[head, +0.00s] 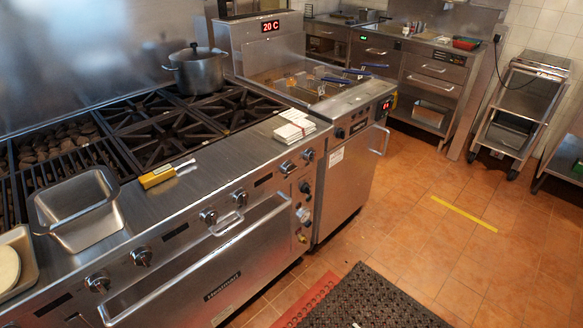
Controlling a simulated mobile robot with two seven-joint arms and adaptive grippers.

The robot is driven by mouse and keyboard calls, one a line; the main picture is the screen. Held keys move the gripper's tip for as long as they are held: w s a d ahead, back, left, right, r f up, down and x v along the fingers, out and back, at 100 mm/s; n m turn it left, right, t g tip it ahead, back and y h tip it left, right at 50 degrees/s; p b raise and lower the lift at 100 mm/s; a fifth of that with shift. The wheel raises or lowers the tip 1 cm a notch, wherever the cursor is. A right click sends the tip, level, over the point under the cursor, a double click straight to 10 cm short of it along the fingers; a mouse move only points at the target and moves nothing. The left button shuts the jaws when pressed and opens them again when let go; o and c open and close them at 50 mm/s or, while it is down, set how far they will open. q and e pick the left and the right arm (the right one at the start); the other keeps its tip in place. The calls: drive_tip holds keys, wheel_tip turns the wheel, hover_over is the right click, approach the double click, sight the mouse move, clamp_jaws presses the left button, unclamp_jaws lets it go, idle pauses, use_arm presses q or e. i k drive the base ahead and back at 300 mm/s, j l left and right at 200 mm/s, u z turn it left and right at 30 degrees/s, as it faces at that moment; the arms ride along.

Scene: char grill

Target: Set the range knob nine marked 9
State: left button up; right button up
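The range (215,225) stands at the left with round metal knobs along its front panel. A pair of knobs sits at the left end, including one knob (141,256). Another pair is in the middle, including one knob (240,197). A third pair is at the right end, including one knob (308,154). More controls, including a dark knob (304,187), run down the narrow panel at the range's right end. The number markings are too small to read, so I cannot tell which knob is marked 9. Neither of my grippers is in view.
A pot (197,70) stands on the back burners. A steel pan (77,210), a yellow-handled tool (166,173) and a white stack (295,126) lie along the front ledge. Oven handles project below the knobs. A dark mat (365,300) lies on the otherwise mostly clear floor.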

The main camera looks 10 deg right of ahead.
sight(287, 168)
drive_tip(key=l, duration=0.7)
drive_tip(key=i+l, duration=0.15)
drive_tip(key=l, duration=1.2)
drive_tip(key=i, duration=0.05)
